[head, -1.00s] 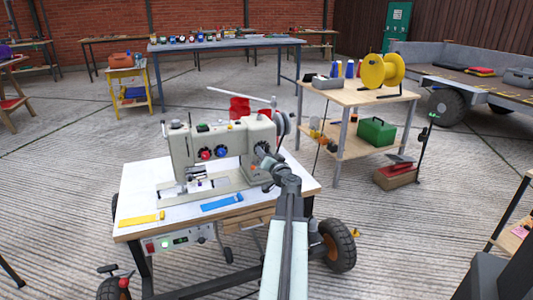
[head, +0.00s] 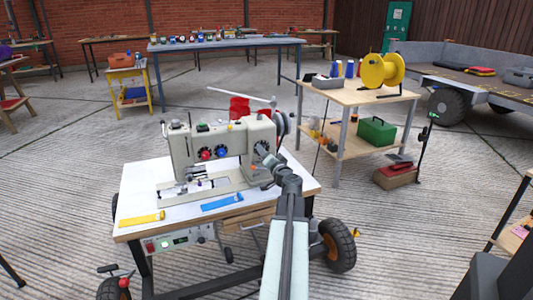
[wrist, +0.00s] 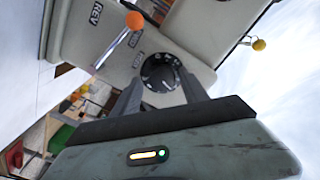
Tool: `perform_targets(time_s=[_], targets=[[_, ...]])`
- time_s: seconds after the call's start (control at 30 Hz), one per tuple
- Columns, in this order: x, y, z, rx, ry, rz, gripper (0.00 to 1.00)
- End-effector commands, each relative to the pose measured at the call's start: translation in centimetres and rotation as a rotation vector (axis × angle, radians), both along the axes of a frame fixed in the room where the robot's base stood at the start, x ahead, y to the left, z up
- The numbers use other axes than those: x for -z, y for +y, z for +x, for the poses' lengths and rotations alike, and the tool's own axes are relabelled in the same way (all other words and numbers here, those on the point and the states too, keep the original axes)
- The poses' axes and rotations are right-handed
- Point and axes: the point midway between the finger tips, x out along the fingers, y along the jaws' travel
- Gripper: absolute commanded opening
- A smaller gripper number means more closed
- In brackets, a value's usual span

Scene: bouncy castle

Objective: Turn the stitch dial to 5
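The sewing machine (head: 240,135) stands on a white-topped wheeled table (head: 150,180). A black round dial with pale marks (wrist: 160,72) is on its cream body in the wrist view. The same dial (head: 261,147) shows small at the right part of the machine in the head view. I cannot read which number it is set to. My gripper (wrist: 158,88) is open, with one finger to each side of the dial's lower part in the wrist view. I cannot tell whether the fingers touch it. In the head view my gripper (head: 268,159) is close in front of the dial.
A lever with an orange knob (wrist: 134,20) and REV labels sits left of the dial in the wrist view. Red (head: 205,155) and blue (head: 221,151) knobs are on the machine's front. Blue (head: 222,202) and yellow (head: 142,218) strips lie on the tabletop.

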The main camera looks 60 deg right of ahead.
Motion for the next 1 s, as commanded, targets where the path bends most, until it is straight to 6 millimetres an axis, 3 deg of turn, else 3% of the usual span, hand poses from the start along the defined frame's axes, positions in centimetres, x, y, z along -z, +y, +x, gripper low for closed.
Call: perform_targets(time_s=[0.37,0.8,1.0], targets=[[0.0,0.4,0.0,-0.006,-0.001,0.0,0.57],[0.0,4.7,-5.8,-0.003,0.0,0.0,0.57],[0.0,4.8,-6.2,-0.005,-0.001,0.0,0.57]])
